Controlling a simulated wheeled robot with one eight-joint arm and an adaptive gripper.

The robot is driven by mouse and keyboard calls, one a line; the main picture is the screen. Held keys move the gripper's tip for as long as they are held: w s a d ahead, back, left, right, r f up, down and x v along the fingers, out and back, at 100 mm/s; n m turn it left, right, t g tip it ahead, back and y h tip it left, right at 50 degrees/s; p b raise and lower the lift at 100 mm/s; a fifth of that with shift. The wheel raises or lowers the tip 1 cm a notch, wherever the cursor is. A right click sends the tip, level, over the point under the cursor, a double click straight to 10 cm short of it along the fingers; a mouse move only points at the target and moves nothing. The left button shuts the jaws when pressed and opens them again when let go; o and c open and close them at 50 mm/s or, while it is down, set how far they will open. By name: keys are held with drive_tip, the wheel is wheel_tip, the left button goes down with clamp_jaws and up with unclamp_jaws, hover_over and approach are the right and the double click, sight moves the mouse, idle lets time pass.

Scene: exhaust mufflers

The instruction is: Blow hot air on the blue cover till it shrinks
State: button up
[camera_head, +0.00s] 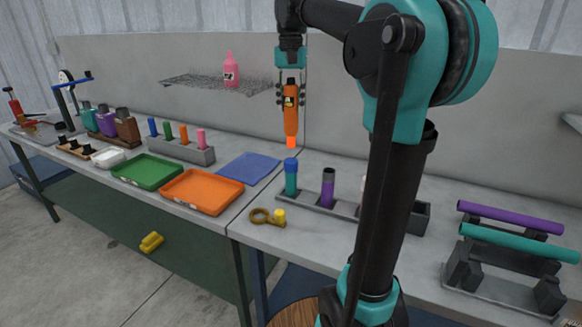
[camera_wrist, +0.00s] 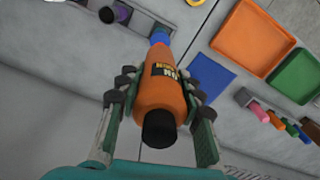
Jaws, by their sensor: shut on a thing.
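My gripper (camera_head: 290,82) is shut on an orange hot air tool (camera_head: 290,112) with a dark label. The tool hangs upright with its bright orange-red nozzle (camera_head: 290,142) pointing down. Just below the nozzle, a small gap apart, is the blue cover (camera_head: 290,162) on top of a teal tube (camera_head: 291,182) standing in a grey rack. In the wrist view, my gripper's fingers (camera_wrist: 160,98) close around both sides of the tool (camera_wrist: 163,92). The blue cover (camera_wrist: 159,37) shows past the tool's far end, partly hidden by it.
A purple tube (camera_head: 328,190) with a dark top stands right of the teal one in the rack (camera_head: 345,206). A yellow-brown ring-ended item (camera_head: 262,216) lies in front. A blue mat (camera_head: 249,167), orange tray (camera_head: 202,191) and green tray (camera_head: 147,172) lie left. Purple and teal tubes rest on a stand at right.

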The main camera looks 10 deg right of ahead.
drive_tip(key=shift+r, duration=4.5)
wheel_tip(320, 180, down, 10)
drive_tip(key=shift+f, duration=0.1)
